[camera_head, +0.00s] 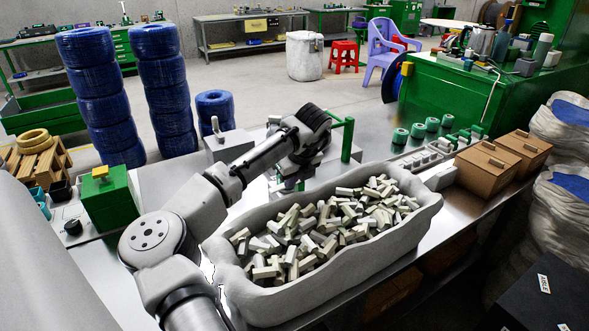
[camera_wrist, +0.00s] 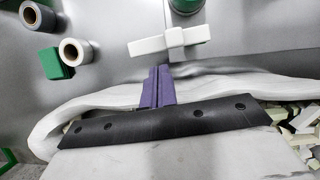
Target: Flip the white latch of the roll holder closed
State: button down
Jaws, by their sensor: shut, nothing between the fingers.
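In the wrist view a white latch-like bar with a crosspiece (camera_wrist: 168,41) lies over the grey metal surface, just beyond my fingertips. My gripper (camera_wrist: 156,72) has purple fingers pressed together, with nothing between them. The fingertips point at the white bar with a small gap in the picture; I cannot tell whether they touch. In the head view my wrist hangs over the far rim of the grey tub, beside a green post frame (camera_head: 347,137). My wrist and arm hide much of the area below, and I cannot make out the latch clearly there.
A grey tub (camera_head: 412,238) full of pale pieces stands right in front. A grey box with a lever (camera_head: 229,146) stands behind my arm. Brown boxes (camera_head: 487,165) stand at the right.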

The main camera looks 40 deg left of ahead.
jog(key=shift+x, duration=1.35)
